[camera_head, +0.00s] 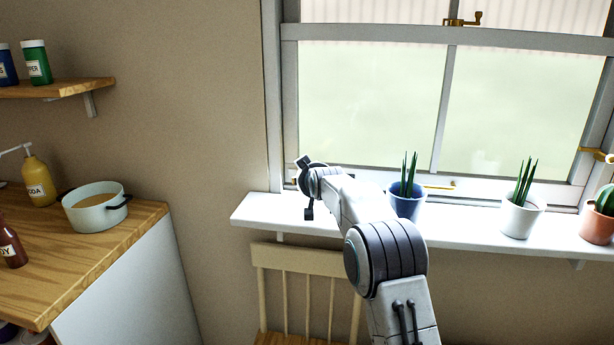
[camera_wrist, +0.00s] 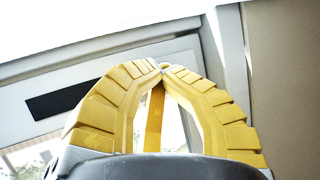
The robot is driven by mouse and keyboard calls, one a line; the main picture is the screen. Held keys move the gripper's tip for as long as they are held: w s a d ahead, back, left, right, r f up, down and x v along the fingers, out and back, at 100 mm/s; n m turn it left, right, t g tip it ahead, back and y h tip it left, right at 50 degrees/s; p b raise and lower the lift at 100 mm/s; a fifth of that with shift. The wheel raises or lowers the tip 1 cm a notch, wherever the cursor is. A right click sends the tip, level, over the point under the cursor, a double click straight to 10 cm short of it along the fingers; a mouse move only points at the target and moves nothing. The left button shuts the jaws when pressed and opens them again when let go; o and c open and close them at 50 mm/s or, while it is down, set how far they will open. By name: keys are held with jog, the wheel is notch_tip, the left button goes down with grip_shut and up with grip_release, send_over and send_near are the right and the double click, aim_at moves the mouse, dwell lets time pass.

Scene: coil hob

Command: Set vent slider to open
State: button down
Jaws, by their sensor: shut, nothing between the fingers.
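My gripper (camera_wrist: 160,68) shows in the wrist view with its two yellow ribbed fingers together at the tips and nothing held. A dark rectangular slot (camera_wrist: 58,100) lies in the pale window frame (camera_wrist: 100,70), left of the fingers; it may belong to the vent. I cannot make out a slider knob for certain. An orange-yellow strip (camera_wrist: 154,122) shows between the fingers; I cannot tell if it is part of the frame or of my gripper. In the head view my arm reaches to the window's lower left corner and hides the gripper's fingers and the frame there.
The white sill (camera_head: 470,228) holds a blue plant pot (camera_head: 406,202) close right of my arm, a white pot (camera_head: 520,217) and a terracotta pot (camera_head: 598,226). A chair (camera_head: 300,258) stands below. A counter (camera_head: 95,250) with a pot (camera_head: 96,210) is at left.

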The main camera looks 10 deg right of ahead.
jog(key=c, duration=2)
grip_release()
jog(key=shift+w+a+r, duration=0.1)
jog(key=shift+a+r, duration=0.15)
jog(key=shift+a, duration=0.05)
jog(key=o, duration=0.6)
jog(key=shift+w+a+f, duration=0.2)
jog(key=shift+a+f, duration=0.05)
jog(key=shift+f, duration=0.05)
jog(key=shift+o, duration=1.1)
jog(key=shift+d, duration=0.1)
jog(key=shift+s, duration=0.1)
jog(key=shift+s+d+r, duration=0.1)
jog(key=shift+s+r, duration=0.1)
jog(key=shift+s, duration=0.2)
jog(key=shift+v, duration=5.5)
jog(key=shift+f, duration=0.1)
